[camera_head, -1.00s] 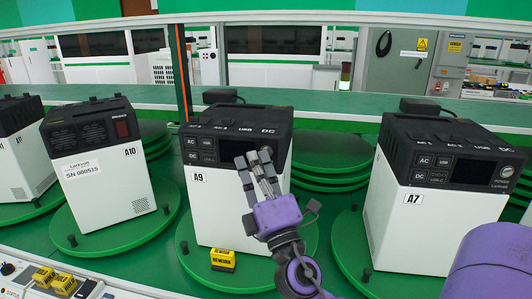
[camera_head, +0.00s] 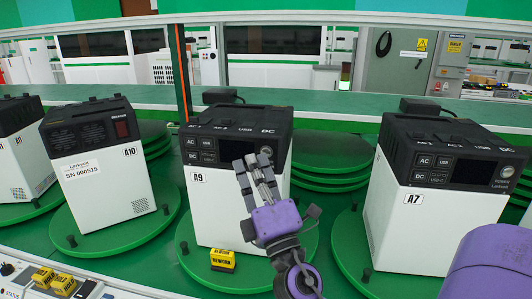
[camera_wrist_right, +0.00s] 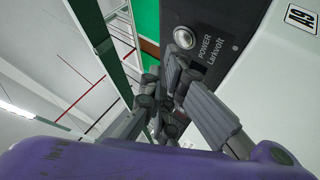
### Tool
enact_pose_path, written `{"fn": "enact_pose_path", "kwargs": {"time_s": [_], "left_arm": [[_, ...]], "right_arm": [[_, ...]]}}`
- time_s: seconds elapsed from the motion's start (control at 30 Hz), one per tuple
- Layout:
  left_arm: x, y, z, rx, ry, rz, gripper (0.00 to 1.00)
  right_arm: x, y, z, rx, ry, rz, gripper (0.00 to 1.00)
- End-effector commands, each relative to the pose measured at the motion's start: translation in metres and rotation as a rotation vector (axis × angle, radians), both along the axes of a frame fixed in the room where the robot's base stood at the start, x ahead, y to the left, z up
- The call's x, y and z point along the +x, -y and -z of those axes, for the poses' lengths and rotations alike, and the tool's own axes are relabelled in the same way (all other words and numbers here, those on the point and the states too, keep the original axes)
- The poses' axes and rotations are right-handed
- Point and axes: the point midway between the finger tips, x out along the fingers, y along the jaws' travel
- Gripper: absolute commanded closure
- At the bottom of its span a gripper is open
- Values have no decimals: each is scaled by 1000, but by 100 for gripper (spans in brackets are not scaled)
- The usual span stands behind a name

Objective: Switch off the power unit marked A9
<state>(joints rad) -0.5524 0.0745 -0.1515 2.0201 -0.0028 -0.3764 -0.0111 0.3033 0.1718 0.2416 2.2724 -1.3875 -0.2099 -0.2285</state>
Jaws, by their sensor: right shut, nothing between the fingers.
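The power unit A9 (camera_head: 228,219) is a white box with a black top panel. It stands on a green turntable (camera_head: 205,273) in the middle of the head view, its A9 label on the front. My right gripper (camera_head: 256,163) is shut and empty in front of the right part of its panel, hiding the power button there. In the right wrist view, the round silver POWER button (camera_wrist_right: 183,38) shows just beyond the closed fingertips (camera_wrist_right: 164,78). A gap seems to remain, but contact is hard to judge. My left gripper is out of view.
Unit A10 (camera_head: 104,190) stands on the left and unit A7 (camera_head: 406,225) on the right, each on its own turntable. A yellow tag block (camera_head: 222,260) sits at the front of A9's turntable. A control panel with yellow blocks (camera_head: 63,285) lies at lower left.

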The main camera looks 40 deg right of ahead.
Motion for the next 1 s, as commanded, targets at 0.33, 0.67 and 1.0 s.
{"fn": "enact_pose_path", "kwargs": {"time_s": [0.33,0.67,1.0], "left_arm": [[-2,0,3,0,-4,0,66],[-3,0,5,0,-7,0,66],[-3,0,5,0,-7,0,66]], "right_arm": [[-20,-24,1,3,0,-2,100],[-32,-38,0,0,0,1,100],[-32,-38,0,0,0,0,100]]}}
